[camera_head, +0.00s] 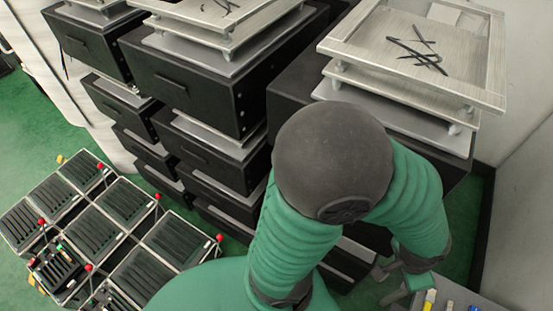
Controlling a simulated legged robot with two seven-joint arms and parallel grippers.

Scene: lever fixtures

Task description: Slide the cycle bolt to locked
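One green ribbed arm of mine with a dark grey elbow rises from the bottom centre and bends down to the right. I take it for my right arm. Its grey gripper (386,285) is near the bottom right, with its two fingers apart and nothing visible between them. Just right of it, the edge of a grey panel (462,294) shows with small coloured parts, one yellow (429,300) and one blue (472,308). The panel is cut off by the frame. I cannot pick out the cycle bolt or its position. My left gripper is not in view.
Black drawer-like boxes (175,75) stand stacked behind the arm. A metal tray (340,42) with thin dark strips tops the right stack. Metal-framed crates (95,232) with red knobs stand at lower left on green floor. A pale wall (525,200) bounds the right.

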